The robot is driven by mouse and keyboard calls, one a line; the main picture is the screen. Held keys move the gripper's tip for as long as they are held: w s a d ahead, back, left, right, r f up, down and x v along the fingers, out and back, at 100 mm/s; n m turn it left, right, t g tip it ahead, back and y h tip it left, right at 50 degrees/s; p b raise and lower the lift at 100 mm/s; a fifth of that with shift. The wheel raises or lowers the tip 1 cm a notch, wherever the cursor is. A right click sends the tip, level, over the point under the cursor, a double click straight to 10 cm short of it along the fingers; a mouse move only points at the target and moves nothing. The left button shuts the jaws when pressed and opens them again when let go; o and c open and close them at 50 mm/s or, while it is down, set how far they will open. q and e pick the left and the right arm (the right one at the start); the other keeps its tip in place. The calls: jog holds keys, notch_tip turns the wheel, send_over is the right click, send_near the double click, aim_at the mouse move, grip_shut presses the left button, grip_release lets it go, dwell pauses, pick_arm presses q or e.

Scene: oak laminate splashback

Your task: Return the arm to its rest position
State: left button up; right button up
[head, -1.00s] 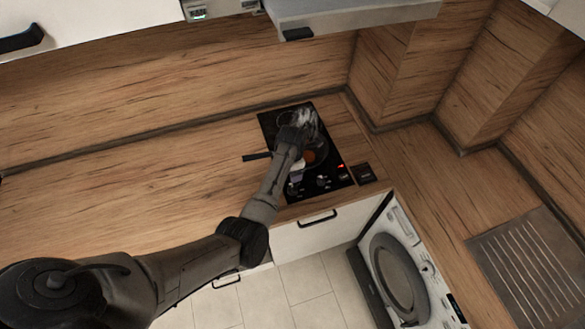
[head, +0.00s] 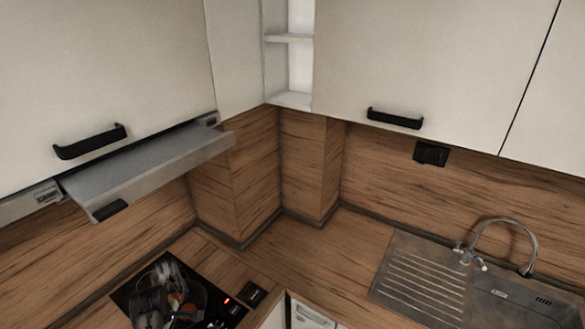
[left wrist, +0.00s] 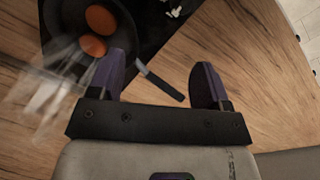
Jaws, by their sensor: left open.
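A dark handle (left wrist: 160,84) shows between the fingers. My right gripper is in neither view.
A pale, see-through blur (left wrist: 45,95) lies left of the pan. A grey extractor hood (head: 150,170) juts out above the hob. The sink with its drainer (head: 425,285) is at the right. The corner worktop (head: 335,245) is clear.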

pick_arm(q)
notch_tip(320, 180, up, 21)
jog(key=d+m+t+y, duration=0.2)
jog(key=m+t, duration=0.5)
jog(key=m, duration=0.6)
jog(key=s+d+f+m+h+p, duration=0.1)
jog(key=s+d+m+p, duration=0.3)
jog(key=s, duration=0.6)
jog(key=s+d+f+m+h+b, duration=0.1)
jog(key=s+d, duration=0.6)
jog(key=s, duration=0.2)
jog(key=s+d+f+g+p, duration=0.1)
jog(key=s+f+g, duration=0.1)
jog(key=s+f, duration=0.55)
jog(key=s+f+g, duration=0.3)
jog(key=s+f, duration=0.1)
jog(key=s, duration=0.6)
notch_tip(320, 180, down, 60)
jog(key=b, duration=5.9)
jog(key=shift+r+m, duration=0.15)
jog(key=shift+m, duration=0.25)
jog(key=shift+d, duration=0.1)
